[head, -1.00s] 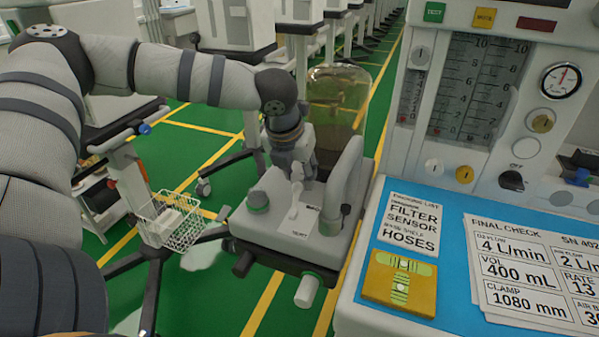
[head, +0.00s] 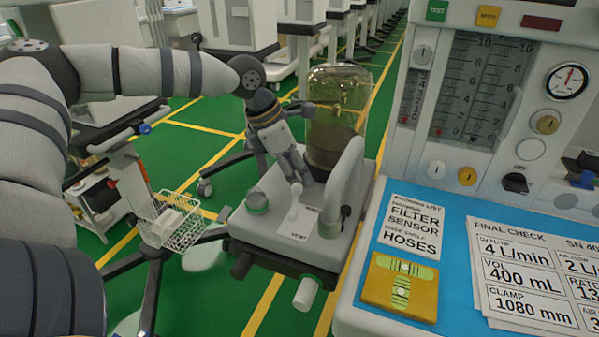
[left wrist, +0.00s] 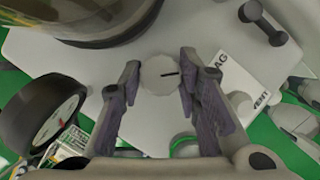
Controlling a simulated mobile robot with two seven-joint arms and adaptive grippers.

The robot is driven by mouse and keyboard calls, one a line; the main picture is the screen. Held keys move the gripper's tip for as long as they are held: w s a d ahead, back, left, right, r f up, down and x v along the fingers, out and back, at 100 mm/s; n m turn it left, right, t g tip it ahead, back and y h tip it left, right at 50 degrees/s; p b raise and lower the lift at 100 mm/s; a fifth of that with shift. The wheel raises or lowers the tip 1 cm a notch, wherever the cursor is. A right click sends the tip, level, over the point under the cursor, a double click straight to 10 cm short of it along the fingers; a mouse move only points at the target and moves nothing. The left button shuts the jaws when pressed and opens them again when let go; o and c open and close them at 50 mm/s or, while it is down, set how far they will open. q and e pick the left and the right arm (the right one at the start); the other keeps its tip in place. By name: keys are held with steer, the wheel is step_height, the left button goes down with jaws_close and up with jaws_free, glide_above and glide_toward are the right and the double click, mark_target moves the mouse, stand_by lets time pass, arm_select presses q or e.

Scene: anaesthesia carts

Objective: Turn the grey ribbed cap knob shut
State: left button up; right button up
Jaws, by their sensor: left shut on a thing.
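The round light grey cap knob (left wrist: 160,75) shows from above in the left wrist view, with a short dark line on its face. Its ribs are not clear from here. My left gripper (left wrist: 160,66) has one finger on each side of the knob and is shut on it. In the head view the left gripper (head: 297,174) reaches down, tilted, to the top of the pale grey absorber unit (head: 290,243), and hides the knob. My right gripper is not in view.
A clear canister (head: 338,115) stands close behind the gripper, and a thick pale tube (head: 345,178) rises to its right. A small white lever (head: 294,208) and a green-ringed cap (head: 257,202) are nearer. A gauge (left wrist: 45,120) shows at left in the wrist view.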

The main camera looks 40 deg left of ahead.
arm_select(q)
steer(key=m, duration=0.2)
steer(key=m+g+b, duration=0.1)
steer(key=m, duration=0.1)
steer(key=m+g+h+b, duration=0.1)
steer(key=m, duration=0.1)
steer(key=shift+w+a+f, duration=0.1)
steer(key=shift+w+f, duration=0.05)
steer(key=shift+f, duration=0.15)
steer(key=m, duration=0.1)
steer(key=m+g+b, duration=0.1)
steer(key=m, duration=0.1)
steer(key=shift+r+m+g+h, duration=0.1)
steer(key=shift+m+g+h, duration=0.2)
steer(key=shift+w+r+m+g+b, duration=0.1)
steer(key=shift+m+g+b, duration=0.4)
steer(key=shift+m, duration=0.8)
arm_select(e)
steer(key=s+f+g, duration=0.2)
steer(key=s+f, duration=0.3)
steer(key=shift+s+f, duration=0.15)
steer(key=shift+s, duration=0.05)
arm_select(q)
steer(key=o, duration=0.9)
steer(key=shift+c, duration=0.2)
steer(key=shift+r, duration=0.1)
steer(key=s+v, duration=0.1)
steer(key=v, duration=1.1)
steer(key=shift+w, duration=0.45)
